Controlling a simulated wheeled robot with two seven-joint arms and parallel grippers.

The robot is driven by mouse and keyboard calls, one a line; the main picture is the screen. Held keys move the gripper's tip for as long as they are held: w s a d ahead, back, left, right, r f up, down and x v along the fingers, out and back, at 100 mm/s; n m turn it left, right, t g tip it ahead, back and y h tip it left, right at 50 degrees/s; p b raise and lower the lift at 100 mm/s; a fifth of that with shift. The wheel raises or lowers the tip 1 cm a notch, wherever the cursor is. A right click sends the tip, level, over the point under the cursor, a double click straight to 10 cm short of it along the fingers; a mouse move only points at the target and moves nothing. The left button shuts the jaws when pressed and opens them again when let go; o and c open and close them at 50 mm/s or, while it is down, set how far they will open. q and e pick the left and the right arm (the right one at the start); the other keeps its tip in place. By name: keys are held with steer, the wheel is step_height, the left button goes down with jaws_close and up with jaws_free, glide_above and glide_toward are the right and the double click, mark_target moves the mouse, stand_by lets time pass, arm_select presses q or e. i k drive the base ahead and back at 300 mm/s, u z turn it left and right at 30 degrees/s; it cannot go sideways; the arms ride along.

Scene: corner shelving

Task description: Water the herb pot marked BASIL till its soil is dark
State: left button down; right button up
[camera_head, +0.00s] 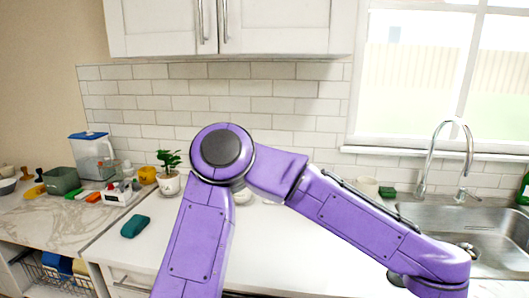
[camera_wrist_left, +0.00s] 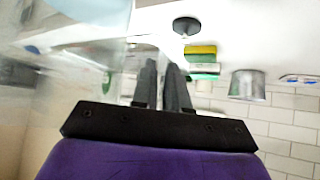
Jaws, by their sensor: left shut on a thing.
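A white pot with a leafy green plant (camera_head: 169,182) stands on the counter left of my arm in the head view. I cannot read any marking on it, and its soil is too small to judge. My left arm reaches to the lower right, towards the sink, and its gripper is out of the head view. In the left wrist view my left gripper (camera_wrist_left: 163,88) is shut, its dark fingers close together. A clear, see-through vessel (camera_wrist_left: 75,60) is beside and around the fingers; the exact grip is hard to see. My right gripper is not in view.
The sink (camera_head: 490,235) with its tall tap (camera_head: 437,150) lies at the right. A white cup (camera_head: 367,187) and green sponge (camera_head: 388,192) stand behind my arm. A blue-lidded jug (camera_head: 92,155), green bin (camera_head: 62,181) and teal cloth (camera_head: 135,226) are left. The front white counter is mostly clear.

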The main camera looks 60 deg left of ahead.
mark_target(169, 180)
steer(key=z, duration=1.8)
steer(key=k, duration=2.8)
steer(key=u, duration=1.8)
